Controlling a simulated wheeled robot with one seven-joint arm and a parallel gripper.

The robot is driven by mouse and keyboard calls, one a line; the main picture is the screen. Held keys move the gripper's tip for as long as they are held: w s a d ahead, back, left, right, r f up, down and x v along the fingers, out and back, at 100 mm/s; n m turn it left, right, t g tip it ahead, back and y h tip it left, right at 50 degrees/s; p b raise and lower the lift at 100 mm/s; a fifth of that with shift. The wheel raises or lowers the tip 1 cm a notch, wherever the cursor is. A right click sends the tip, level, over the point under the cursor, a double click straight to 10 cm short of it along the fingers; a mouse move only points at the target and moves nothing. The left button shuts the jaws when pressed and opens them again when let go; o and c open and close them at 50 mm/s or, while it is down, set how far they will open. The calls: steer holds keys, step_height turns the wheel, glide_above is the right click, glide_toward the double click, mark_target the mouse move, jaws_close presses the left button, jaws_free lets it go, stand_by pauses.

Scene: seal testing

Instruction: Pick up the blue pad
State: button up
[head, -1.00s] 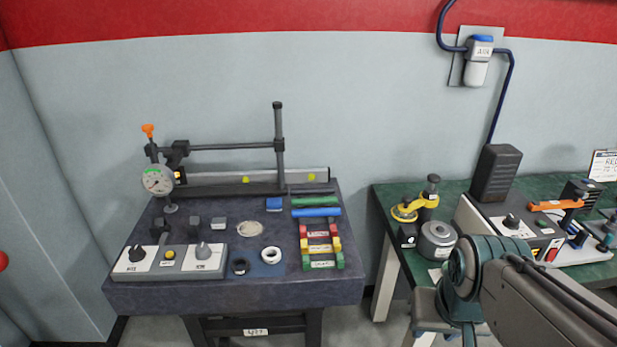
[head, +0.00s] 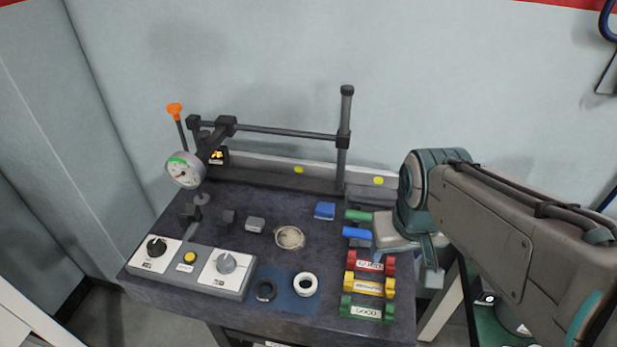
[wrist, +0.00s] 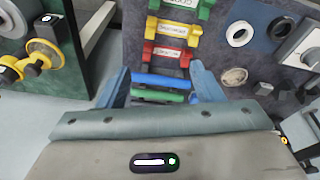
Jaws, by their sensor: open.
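A long blue bar (head: 357,233) lies crosswise between a green bar (head: 358,215) and the coloured holders on the dark bench. A small blue block (head: 324,210) lies to its left, and a flat blue mat (head: 300,300) lies under two rings. I cannot tell for sure which is the pad. In the wrist view my gripper (wrist: 160,67) is open and empty. Its two fingers stand either side of the blue bar (wrist: 160,80), with the green bar (wrist: 158,96) closer to the palm. The height above the bench is unclear. My arm covers the bars' right side in the head view.
Red, yellow and green holders (head: 370,285) stand at the bench's right front. A control box (head: 190,266) with knobs is at the left front. A dial gauge (head: 184,170) on a rail stand is behind. A green table is to the right.

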steer(key=w+a+r+n+p, duration=0.1)
steer(key=w+r+n, duration=0.15)
steer(key=w, duration=0.25)
steer(key=n+g+h+p, duration=0.3)
steer(key=n+p, duration=0.3)
steer(key=n, duration=0.7)
glide_above(325, 207)
steer(key=a, duration=0.2)
steer(key=shift+m, duration=0.25)
steer(key=f, duration=1.2)
steer(key=shift+w+a+f, duration=0.1)
steer(key=shift+w+f, duration=0.1)
steer(key=shift+f, duration=0.2)
steer(key=shift+p+x, duration=0.8)
steer(key=shift+x, duration=1.95)
steer(key=shift+r, duration=0.1)
steer(key=c, duration=1.1)
